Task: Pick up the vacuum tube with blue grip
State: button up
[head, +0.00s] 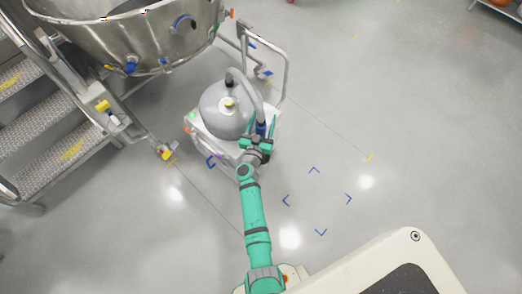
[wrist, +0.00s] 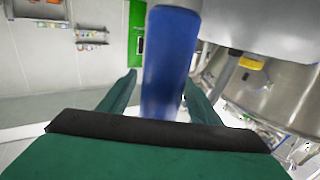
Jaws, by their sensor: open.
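The vacuum tube (head: 246,83) is a grey curved hose on the domed steel vessel of a white wheeled cart. Its blue grip (head: 260,129) hangs at the near right side of the vessel. In the wrist view the blue grip (wrist: 168,60) stands upright, large and close, between the two green fingers. My gripper (head: 260,132) is open around the grip, with a finger on each side; it also shows in the wrist view (wrist: 160,92). The lower end of the grip is hidden behind the gripper body.
The cart (head: 199,133) has a tall metal handle (head: 284,75) at its far right. A large steel bowl (head: 130,40) and metal steps (head: 45,125) stand to the left. The floor (head: 400,110) to the right is clear, with blue corner marks (head: 320,232).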

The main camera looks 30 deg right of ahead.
jog(key=c, duration=1.1)
jog(key=shift+r, duration=0.1)
notch_tip(320, 180, up, 20)
jog(key=shift+r, duration=0.1)
dwell(0.3)
